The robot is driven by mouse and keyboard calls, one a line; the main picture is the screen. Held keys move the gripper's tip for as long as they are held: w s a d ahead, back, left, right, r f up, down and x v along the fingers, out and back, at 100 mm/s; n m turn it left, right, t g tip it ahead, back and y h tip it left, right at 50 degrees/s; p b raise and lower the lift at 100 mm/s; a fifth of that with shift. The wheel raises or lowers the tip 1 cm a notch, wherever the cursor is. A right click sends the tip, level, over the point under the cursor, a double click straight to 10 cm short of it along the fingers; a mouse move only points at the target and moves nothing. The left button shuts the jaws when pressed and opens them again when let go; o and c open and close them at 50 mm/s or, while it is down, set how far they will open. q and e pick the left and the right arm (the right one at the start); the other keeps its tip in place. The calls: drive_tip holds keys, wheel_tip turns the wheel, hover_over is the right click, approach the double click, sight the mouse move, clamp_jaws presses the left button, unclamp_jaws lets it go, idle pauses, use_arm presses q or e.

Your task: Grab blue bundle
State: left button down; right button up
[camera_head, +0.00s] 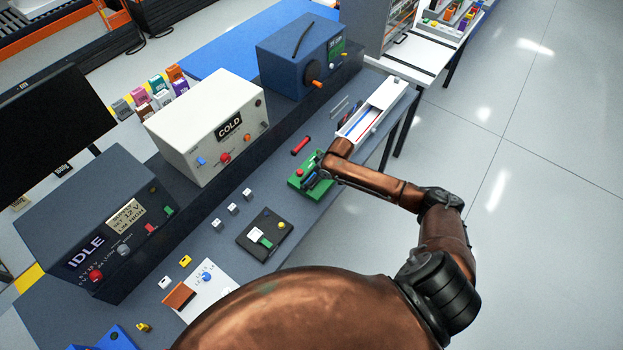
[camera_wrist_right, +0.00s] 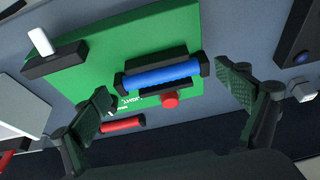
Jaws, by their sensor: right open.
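A blue cylinder (camera_wrist_right: 161,77), which looks like the blue bundle, lies in a black holder on a green board (camera_wrist_right: 150,32) in the right wrist view. My right gripper (camera_wrist_right: 170,103) is open. Its two padded fingers stand on either side of the blue cylinder, apart from it, with nothing between them. In the head view my right arm reaches in from the right and its gripper (camera_head: 316,168) is over the green board (camera_head: 297,181), hiding most of the cylinder. My left gripper is not in view.
A red cylinder (camera_head: 301,145) lies on the bench beside the board. A white tray (camera_head: 385,95) with coloured rods stands behind it. A dark pad (camera_head: 252,245) lies nearer. The white COLD box (camera_head: 200,137) and blue box (camera_head: 285,68) stand along the left side.

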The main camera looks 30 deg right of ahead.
drive_tip(key=shift+w+a+f, duration=0.1)
drive_tip(key=shift+w+f, duration=0.15)
drive_tip(key=shift+f, duration=0.35)
drive_tip(key=shift+c, duration=0.5)
drive_tip(key=c, duration=1.2)
